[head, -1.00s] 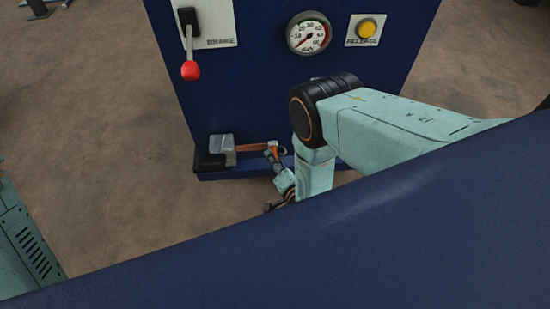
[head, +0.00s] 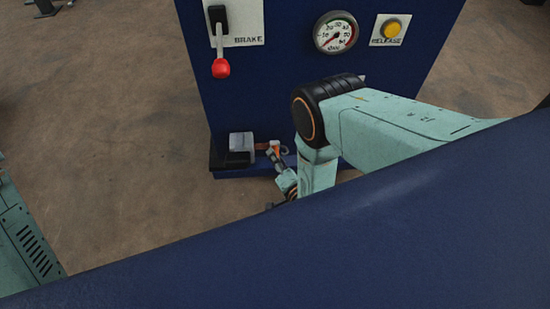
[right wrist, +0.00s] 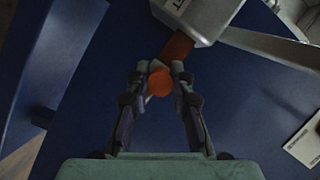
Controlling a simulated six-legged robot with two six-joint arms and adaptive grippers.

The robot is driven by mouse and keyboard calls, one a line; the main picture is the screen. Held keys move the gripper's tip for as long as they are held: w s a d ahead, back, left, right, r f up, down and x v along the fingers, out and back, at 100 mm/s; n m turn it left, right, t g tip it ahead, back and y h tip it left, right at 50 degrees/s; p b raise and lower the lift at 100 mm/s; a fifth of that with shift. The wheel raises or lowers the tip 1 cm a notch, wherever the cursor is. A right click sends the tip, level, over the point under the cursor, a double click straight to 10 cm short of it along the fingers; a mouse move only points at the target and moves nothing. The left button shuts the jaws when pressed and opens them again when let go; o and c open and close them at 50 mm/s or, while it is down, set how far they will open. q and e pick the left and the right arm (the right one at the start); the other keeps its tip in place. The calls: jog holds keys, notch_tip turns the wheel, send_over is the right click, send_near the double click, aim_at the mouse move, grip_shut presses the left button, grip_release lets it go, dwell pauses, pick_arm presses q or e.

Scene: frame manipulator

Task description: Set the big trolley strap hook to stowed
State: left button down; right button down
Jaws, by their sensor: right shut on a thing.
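The strap unit is a pale grey box (head: 241,143) low on the front of the blue cabinet. A short orange strap (right wrist: 178,46) comes out of the grey box (right wrist: 205,14) in the right wrist view and runs to an orange end piece (right wrist: 160,82), which I take for the strap hook. My right gripper (head: 274,149) is just right of the box in the head view. In the right wrist view its fingertips (right wrist: 159,68) are closed around the strap's end. The hook's exact shape is partly hidden by the fingers. My left gripper is out of view.
The blue cabinet (head: 270,85) carries a brake lever with a red knob (head: 221,68), a round gauge (head: 336,32) and a yellow release button (head: 393,28). A dark block (head: 228,160) lies under the box. Bare brown floor (head: 110,140) is open to the left.

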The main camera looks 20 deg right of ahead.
jog(key=c, duration=1.2)
grip_release()
jog(key=shift+o, duration=0.2)
jog(key=v, duration=0.7)
jog(key=shift+s, duration=0.25)
jog(key=shift+r, duration=0.1)
